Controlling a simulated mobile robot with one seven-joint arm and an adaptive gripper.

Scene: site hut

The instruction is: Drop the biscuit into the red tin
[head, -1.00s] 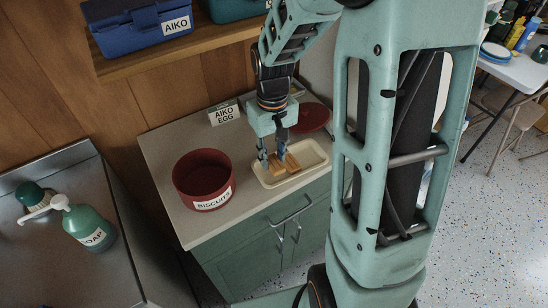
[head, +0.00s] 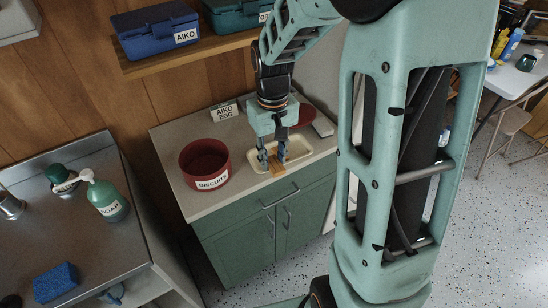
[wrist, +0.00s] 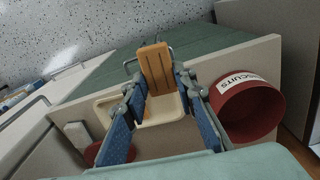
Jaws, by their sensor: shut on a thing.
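The red tin (head: 205,163), labelled BISCUITS, stands open on the counter, left of the cream tray. It also shows at the right of the wrist view (wrist: 249,108). My gripper (head: 273,158) points down over the cream tray (head: 262,168), shut on a tan biscuit (head: 277,171). In the wrist view the biscuit (wrist: 157,67) stands out between my fingertips (wrist: 161,88), above the tray's edge. I cannot tell whether it is clear of the tray. Part of another tan piece (wrist: 142,107) shows in the tray, mostly hidden by my left-hand finger.
A red lid (head: 302,117) lies behind the tray. A shelf (head: 190,53) with toolboxes runs above. A steel worktop (head: 70,235) with a soap bottle (head: 107,200) is at left.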

